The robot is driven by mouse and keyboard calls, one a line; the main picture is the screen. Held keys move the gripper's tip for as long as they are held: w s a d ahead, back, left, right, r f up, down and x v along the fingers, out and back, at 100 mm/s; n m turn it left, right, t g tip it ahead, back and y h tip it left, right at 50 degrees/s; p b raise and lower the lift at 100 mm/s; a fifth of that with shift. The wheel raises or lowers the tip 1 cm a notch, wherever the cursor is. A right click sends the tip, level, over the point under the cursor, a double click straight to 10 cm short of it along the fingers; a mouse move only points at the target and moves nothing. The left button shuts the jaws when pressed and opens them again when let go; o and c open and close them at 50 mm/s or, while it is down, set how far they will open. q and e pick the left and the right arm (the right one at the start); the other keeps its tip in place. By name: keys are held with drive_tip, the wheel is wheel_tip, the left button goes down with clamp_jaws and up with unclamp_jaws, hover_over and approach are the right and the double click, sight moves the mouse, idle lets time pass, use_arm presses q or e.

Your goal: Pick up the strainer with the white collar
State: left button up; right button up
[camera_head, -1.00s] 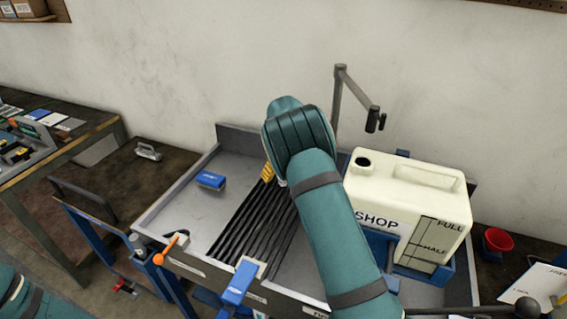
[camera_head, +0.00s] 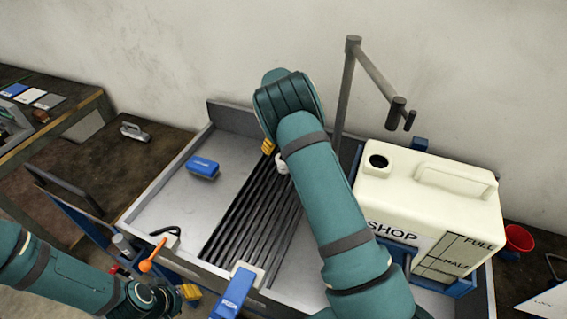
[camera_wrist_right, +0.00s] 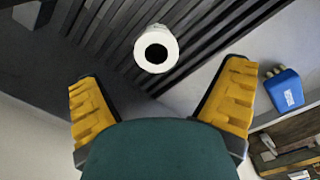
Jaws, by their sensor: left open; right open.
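The strainer with the white collar (camera_wrist_right: 156,50) shows in the right wrist view as a white ring around a dark opening, over the dark slats. In the head view a small white part of it (camera_head: 282,165) shows beside my right arm; the rest is hidden. My right gripper (camera_wrist_right: 162,95) is open, with its yellow fingers to either side and nearer the camera than the collar, not touching it. In the head view one yellow finger (camera_head: 268,147) shows past the arm. My left gripper (camera_head: 188,292) is open at the lower left, away from the strainer.
The grey tray (camera_head: 160,208) holds black slats (camera_head: 245,215) and a blue brush-like block (camera_head: 203,168). A cream jug (camera_head: 430,195) stands right, near a grey post (camera_head: 345,95). A blue clamp (camera_head: 233,292) and orange-knobbed lever (camera_head: 153,255) are at the front edge.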

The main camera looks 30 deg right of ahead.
drive_tip(key=shift+w+d+f, duration=0.1)
drive_tip(key=shift+d+f, duration=0.05)
drive_tip(key=shift+f, duration=1.8)
drive_tip(key=shift+w+d+f, duration=0.1)
drive_tip(key=shift+d+f, duration=0.05)
drive_tip(key=shift+f, duration=1.8)
drive_tip(key=c, duration=1.2)
